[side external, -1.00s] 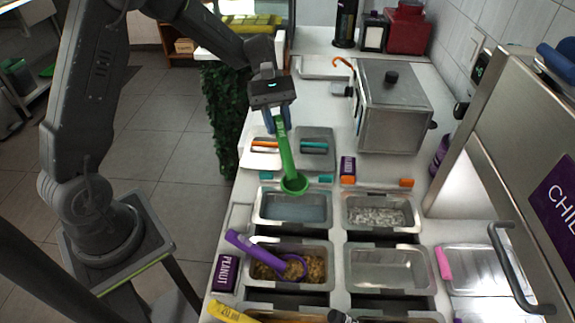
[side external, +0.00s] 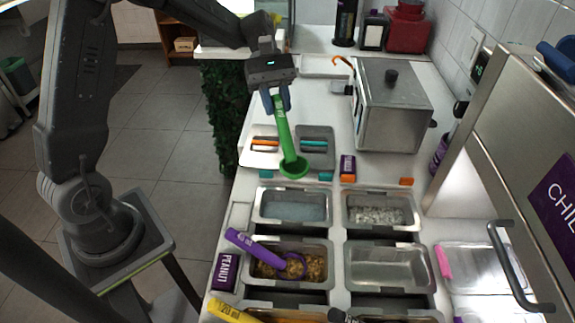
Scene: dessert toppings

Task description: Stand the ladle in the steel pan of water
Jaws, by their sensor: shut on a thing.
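My gripper (side external: 276,98) is shut on the handle of a green ladle (side external: 284,135). The ladle hangs nearly upright with its bowl (side external: 293,168) at the bottom, in the air just behind the steel pan of water (side external: 293,222) as seen here. The pan sits in the back left slot of the counter and holds pale bluish water. The ladle's bowl is apart from the pan. A purple scoop (side external: 255,245) rests in the peanut pan in front of it.
A pan of white bits (side external: 375,213) is right of the water pan, and an empty steel pan (side external: 388,268) is in front of that. The peanut pan (side external: 252,280) holds brown pieces. A steel box (side external: 390,115) stands at the back right.

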